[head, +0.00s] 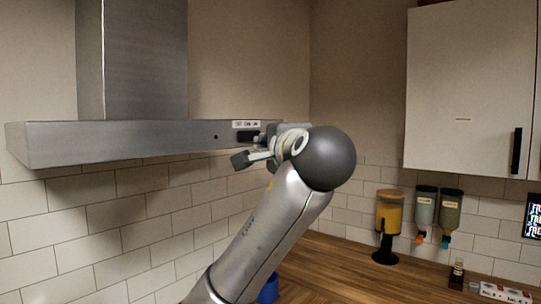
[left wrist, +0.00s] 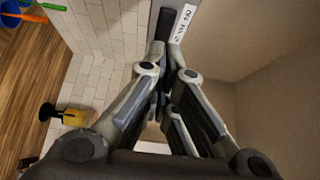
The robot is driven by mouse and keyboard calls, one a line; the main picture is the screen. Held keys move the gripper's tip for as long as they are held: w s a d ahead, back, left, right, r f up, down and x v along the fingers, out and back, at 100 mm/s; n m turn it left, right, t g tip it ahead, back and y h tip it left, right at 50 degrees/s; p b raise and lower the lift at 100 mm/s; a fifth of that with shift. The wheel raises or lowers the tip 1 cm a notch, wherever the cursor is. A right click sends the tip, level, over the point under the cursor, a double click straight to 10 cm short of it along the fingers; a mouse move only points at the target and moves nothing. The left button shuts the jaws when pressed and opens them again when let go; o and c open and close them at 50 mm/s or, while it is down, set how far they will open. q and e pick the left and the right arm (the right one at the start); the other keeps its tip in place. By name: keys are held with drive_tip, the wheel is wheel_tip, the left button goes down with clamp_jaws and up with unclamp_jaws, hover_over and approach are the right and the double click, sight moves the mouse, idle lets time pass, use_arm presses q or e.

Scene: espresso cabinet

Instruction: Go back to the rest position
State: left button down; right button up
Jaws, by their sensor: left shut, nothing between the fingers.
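My left gripper (head: 255,156) is raised at the right end of the steel range hood (head: 120,138), in front of its front edge in the head view. In the left wrist view the fingers of my left gripper (left wrist: 163,72) come together with nothing between them. A dark switch panel (head: 247,136) with a white label (head: 246,124) above it sits on the hood edge near the fingers. The label (left wrist: 184,22) also shows beside the fingertips in the left wrist view. I cannot tell whether the fingers touch the panel. My right gripper is not in view.
A white wall cabinet (head: 470,85) with a black handle hangs at the right. Below it are a yellow-filled dispenser (head: 389,212) and two wall dispensers (head: 425,207). The wooden counter (head: 335,268) runs below, with a blue container (head: 268,290) partly behind my arm.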

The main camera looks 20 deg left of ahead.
use_arm(q)
drive_tip(key=shift+s+d, duration=0.1)
drive_tip(key=shift+s, duration=0.6)
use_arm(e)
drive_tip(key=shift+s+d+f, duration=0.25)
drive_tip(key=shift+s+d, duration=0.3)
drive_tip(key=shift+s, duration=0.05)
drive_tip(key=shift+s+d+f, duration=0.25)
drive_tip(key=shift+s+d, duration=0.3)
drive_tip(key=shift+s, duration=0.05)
use_arm(q)
drive_tip(key=shift+s+d, duration=0.1)
drive_tip(key=shift+d, duration=0.05)
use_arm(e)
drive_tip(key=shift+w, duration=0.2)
